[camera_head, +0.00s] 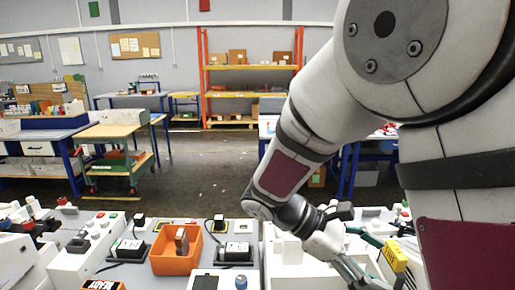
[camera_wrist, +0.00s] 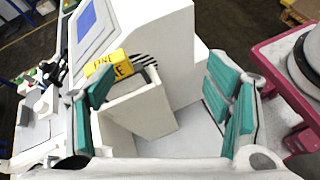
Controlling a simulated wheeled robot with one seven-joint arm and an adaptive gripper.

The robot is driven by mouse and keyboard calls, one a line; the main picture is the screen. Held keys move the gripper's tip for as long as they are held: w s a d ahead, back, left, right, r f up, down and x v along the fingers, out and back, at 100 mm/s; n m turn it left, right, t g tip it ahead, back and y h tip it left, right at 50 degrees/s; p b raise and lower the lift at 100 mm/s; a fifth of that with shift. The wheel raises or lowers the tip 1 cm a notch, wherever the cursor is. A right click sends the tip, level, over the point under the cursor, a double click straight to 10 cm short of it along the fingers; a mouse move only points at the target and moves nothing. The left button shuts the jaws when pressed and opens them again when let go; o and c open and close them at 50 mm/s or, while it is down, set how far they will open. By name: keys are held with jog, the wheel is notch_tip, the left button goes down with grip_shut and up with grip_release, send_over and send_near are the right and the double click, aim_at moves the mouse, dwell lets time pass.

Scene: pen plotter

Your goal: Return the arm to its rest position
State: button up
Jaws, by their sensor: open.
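My gripper (camera_head: 366,258) is low at the right in the head view, below my bent arm. In the wrist view its two teal-padded fingers (camera_wrist: 165,85) stand wide apart with nothing gripped between them. Beyond and between them is a white machine (camera_wrist: 160,35) with a blue screen (camera_wrist: 87,20). A white open holder (camera_wrist: 140,112) on its front carries a yellow label (camera_wrist: 108,66) with black letters. A yellow label also shows in the head view (camera_head: 393,255), just right of my gripper. Whether a finger touches the machine, I cannot tell.
An orange bin (camera_head: 176,254) holding a brown piece stands on the bench left of my gripper. White modules (camera_head: 85,250) and black-and-white devices (camera_head: 235,252) line the bench. Open floor (camera_head: 215,165) lies behind it. Orange shelving (camera_head: 204,75) and a cart (camera_head: 108,155) stand farther back.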

jog(key=s+a+r+m+t+y+b, duration=0.1)
jog(key=s+a+r+m+t+y, duration=0.1)
jog(key=s+r+m+t+y, duration=0.6)
jog(key=s+m+y, duration=0.1)
jog(key=m+y, duration=0.3)
jog(key=shift+a+t+b, duration=0.35)
jog(key=shift+a+t, duration=0.05)
